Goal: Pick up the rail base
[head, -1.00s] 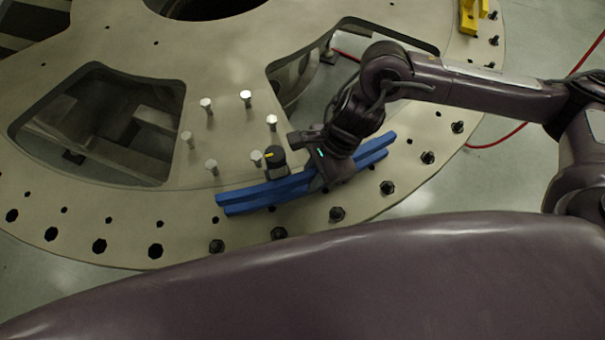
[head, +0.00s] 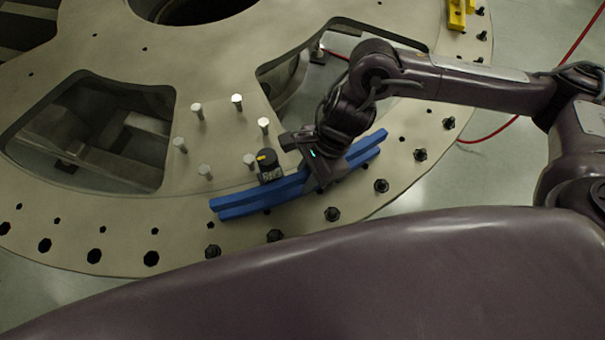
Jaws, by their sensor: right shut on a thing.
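The rail base (head: 254,195) is a long blue bar, slightly curved, with a lengthwise step or groove. It lies along the front part of the round beige turret plate (head: 110,210), its right end angled up in the picture. My right gripper (head: 320,180) is shut on it right of its middle, reaching down from above. The fingers hide that stretch of the bar. I cannot tell whether the bar touches the plate or is slightly above it. My left gripper is out of view.
A black knob-like part (head: 268,166) with a yellow mark stands just behind the bar. Several silver pins (head: 237,100) stand behind it. Dark bolts (head: 333,214) line the rim. A yellow part (head: 457,15) sits at the far right. The plate has large cutouts.

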